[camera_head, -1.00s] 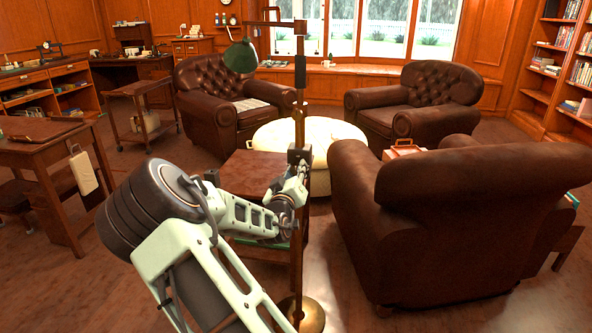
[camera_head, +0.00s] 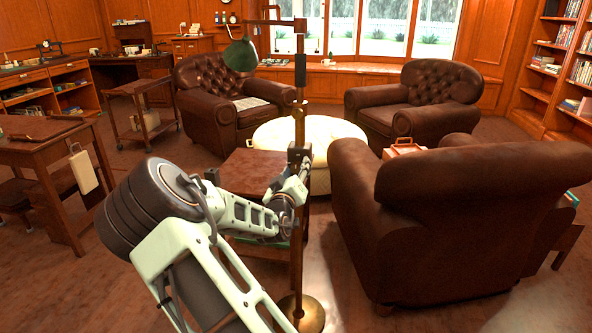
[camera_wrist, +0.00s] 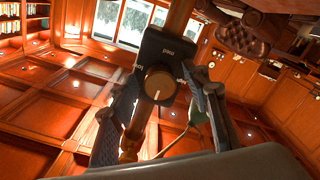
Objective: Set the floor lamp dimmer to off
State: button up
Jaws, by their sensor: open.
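The floor lamp has a green shade (camera_head: 240,55), a brass pole (camera_head: 299,125) and a round base (camera_head: 309,316). Its dimmer, a dark box (camera_wrist: 171,47) with a round brown knob (camera_wrist: 160,84), fills the middle of the wrist view. A pale mark on the knob points toward the bottom of that picture. The "med" label is at the top, and the side labels are partly hidden. My gripper (camera_wrist: 164,82) is open, with one finger either side of the knob; contact cannot be told. In the head view my gripper (camera_head: 296,182) is at the pole, its fingers hard to make out.
A small wooden side table (camera_head: 250,172) stands right behind my arm. A cream ottoman (camera_head: 325,140) is behind the pole. A brown leather armchair (camera_head: 455,215) stands close on the right, and two more are farther back.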

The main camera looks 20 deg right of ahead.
jog(key=v, duration=1.2)
